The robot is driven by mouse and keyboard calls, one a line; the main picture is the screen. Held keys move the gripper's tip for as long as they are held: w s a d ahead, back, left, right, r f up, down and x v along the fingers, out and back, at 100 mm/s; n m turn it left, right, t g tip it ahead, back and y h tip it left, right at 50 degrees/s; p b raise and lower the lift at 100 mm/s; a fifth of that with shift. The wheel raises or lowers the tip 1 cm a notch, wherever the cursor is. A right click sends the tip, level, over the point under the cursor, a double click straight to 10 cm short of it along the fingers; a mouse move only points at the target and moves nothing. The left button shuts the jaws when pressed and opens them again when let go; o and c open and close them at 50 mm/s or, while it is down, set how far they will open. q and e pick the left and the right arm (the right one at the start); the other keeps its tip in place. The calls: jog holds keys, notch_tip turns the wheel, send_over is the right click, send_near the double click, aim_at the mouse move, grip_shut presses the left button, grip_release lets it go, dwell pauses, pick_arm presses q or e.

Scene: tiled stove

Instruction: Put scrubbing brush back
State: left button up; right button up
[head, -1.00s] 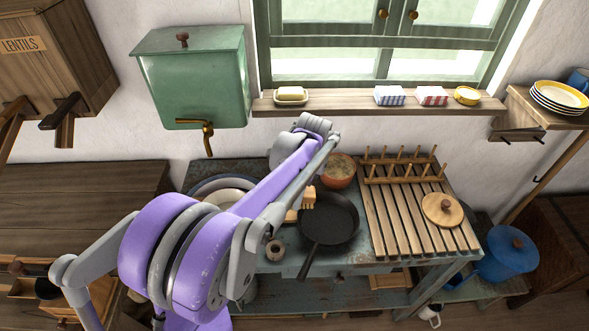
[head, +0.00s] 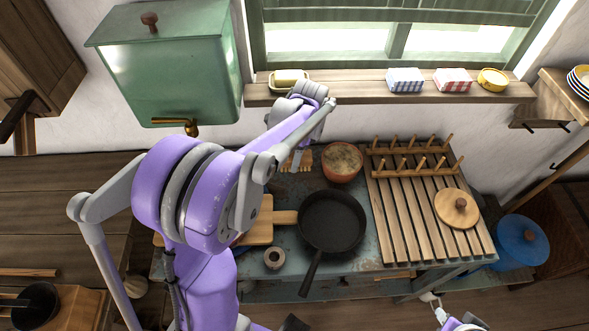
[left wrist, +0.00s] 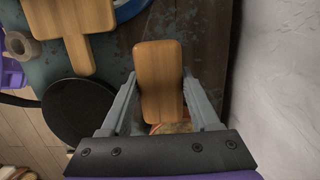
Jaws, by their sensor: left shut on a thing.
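The scrubbing brush has a pale wooden back and light bristles. In the left wrist view its back (left wrist: 159,75) lies lengthwise between the two fingers of my left gripper (left wrist: 160,100), which is shut on it. In the head view its bristles (head: 297,160) show just below my left wrist, left of the terracotta bowl; the wrist hides the upper part and the fingers. I cannot tell its exact height above the table. A purple and white part of my right arm shows at the bottom edge; its jaws are not clear.
The blue-grey table holds the terracotta bowl (head: 342,162), black pan (head: 332,222), cutting board (head: 259,232), small brown roll (head: 274,259) and slatted rack with pegs (head: 415,215). Behind are the windowsill (head: 350,93) with small dishes and the green tapped tank (head: 170,70).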

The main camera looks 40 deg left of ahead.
pick_arm(q)
notch_tip(320, 180, down, 6)
jog(key=shift+f, duration=0.25)
jog(key=shift+f+b, duration=0.2)
jog(key=shift+b, duration=0.1)
jog(key=o, duration=1.3)
jog(key=shift+r, duration=0.1)
